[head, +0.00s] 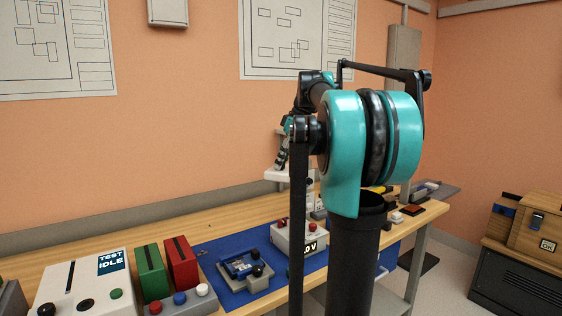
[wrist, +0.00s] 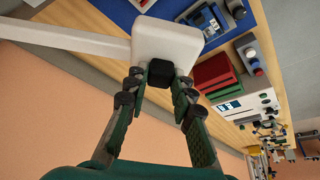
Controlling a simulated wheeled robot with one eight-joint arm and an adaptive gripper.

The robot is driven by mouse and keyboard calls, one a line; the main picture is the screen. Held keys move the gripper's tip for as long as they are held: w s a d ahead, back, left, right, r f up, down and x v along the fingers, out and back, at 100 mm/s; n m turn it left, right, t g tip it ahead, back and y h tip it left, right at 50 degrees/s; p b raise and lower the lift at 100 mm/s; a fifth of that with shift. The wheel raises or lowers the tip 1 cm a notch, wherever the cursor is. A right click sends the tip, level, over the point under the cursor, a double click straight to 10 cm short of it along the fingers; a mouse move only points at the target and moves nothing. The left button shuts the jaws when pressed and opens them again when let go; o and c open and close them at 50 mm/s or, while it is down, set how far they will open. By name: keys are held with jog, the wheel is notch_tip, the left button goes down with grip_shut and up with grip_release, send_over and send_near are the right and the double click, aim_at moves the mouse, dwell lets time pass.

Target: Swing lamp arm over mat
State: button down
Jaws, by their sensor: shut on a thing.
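The white lamp head (wrist: 172,38) fills the upper middle of the wrist view, with its pale lamp arm (wrist: 70,40) running off left. My gripper (wrist: 159,82) has its green fingers closed on the black knob (wrist: 162,70) at the lamp head's near edge. In the head view my gripper (head: 282,160) is at the white lamp head (head: 277,175), partly hidden behind my own arm. The blue mat (head: 215,266) lies on the wooden bench below; it also shows in the wrist view (wrist: 170,9) past the lamp head. I cannot tell how far the lamp head overlaps it.
Green (head: 150,272) and red (head: 181,263) blocks and a white test box (head: 85,285) stand at left. A wooden case (head: 537,222) sits at far right.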

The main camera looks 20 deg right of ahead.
jog(key=c, duration=1.3)
grip_release()
jog(key=v, duration=1.2)
jog(key=shift+w, duration=0.1)
